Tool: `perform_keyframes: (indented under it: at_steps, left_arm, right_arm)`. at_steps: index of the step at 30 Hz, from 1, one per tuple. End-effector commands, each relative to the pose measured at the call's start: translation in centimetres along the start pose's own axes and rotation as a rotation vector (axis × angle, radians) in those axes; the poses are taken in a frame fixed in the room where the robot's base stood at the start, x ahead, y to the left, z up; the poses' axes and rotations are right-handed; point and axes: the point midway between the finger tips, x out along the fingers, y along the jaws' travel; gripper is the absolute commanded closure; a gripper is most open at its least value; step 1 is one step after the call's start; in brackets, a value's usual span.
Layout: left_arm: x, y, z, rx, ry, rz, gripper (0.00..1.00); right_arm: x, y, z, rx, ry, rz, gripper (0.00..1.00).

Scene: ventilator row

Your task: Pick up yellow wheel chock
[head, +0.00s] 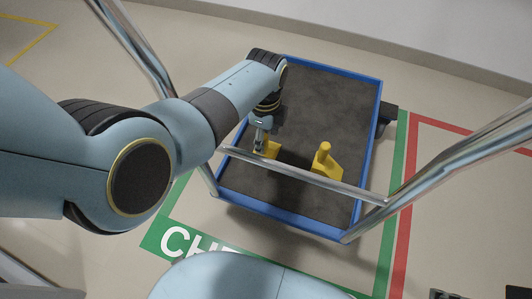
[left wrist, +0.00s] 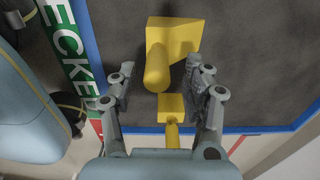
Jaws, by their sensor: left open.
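A yellow wheel chock (head: 272,150), a wedge with a round upright handle, sits on the dark bed of the blue-edged cart and is partly hidden behind my left gripper in the head view. In the left wrist view, this chock (left wrist: 178,36) has its handle in the gap between the fingers of my left gripper (left wrist: 160,70). That gripper (head: 258,141) is open; I cannot tell whether a finger touches the handle. A second yellow chock (head: 326,165) stands to the right on the same bed; it also shows lower in the left wrist view (left wrist: 171,107). My right gripper is out of view.
The cart (head: 370,120) has a raised blue rim. A metal bar (head: 305,175) crosses above the bed near both chocks, with metal tubes on either side. The far part of the bed is clear. Green and red floor markings (head: 405,170) border the cart.

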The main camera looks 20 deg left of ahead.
Motion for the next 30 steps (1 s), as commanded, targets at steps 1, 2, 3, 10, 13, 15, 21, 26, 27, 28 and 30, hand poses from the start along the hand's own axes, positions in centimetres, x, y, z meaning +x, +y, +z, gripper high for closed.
perform_keyframes:
  at_steps: [1, 2, 3, 10, 13, 15, 21, 26, 27, 28, 30]
  left_arm:
    - [1.6, 0.5, 0.2, 0.000, 0.000, 0.009, 0.49]
    - [2.1, 0.6, 0.2, 0.000, 0.000, 0.010, 0.49]
    - [2.6, 0.6, 0.3, 0.000, 0.000, 0.010, 0.49]
    - [4.3, 0.5, 0.3, -0.001, 0.000, 0.005, 0.49]
    - [4.2, 0.4, 0.3, -0.001, 0.000, 0.002, 0.49]
    - [4.0, 0.3, 0.4, -0.001, 0.000, 0.001, 0.49]
    - [4.0, 0.3, 0.3, -0.001, 0.000, 0.001, 0.62]
    - [4.0, 0.3, 0.3, -0.001, 0.000, 0.002, 0.83]
    - [4.0, 0.3, 0.3, -0.001, 0.000, 0.002, 0.88]
    - [4.0, 0.3, 0.3, -0.001, 0.000, 0.002, 0.92]
    - [4.0, 0.3, 0.3, -0.001, 0.000, 0.002, 1.00]
  right_arm:
    - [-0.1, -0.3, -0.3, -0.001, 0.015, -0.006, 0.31]
    - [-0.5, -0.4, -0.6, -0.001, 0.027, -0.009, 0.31]
    - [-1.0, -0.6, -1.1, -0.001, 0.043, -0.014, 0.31]
    - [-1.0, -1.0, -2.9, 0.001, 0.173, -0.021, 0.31]
    - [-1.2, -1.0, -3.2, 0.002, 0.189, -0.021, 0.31]
    - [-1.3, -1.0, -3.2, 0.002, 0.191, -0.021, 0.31]
    - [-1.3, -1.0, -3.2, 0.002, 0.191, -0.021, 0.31]
    - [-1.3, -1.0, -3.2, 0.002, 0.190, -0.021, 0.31]
    - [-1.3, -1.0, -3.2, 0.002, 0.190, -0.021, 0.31]
    - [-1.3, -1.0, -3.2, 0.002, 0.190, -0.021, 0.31]
    - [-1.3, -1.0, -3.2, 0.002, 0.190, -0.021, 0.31]
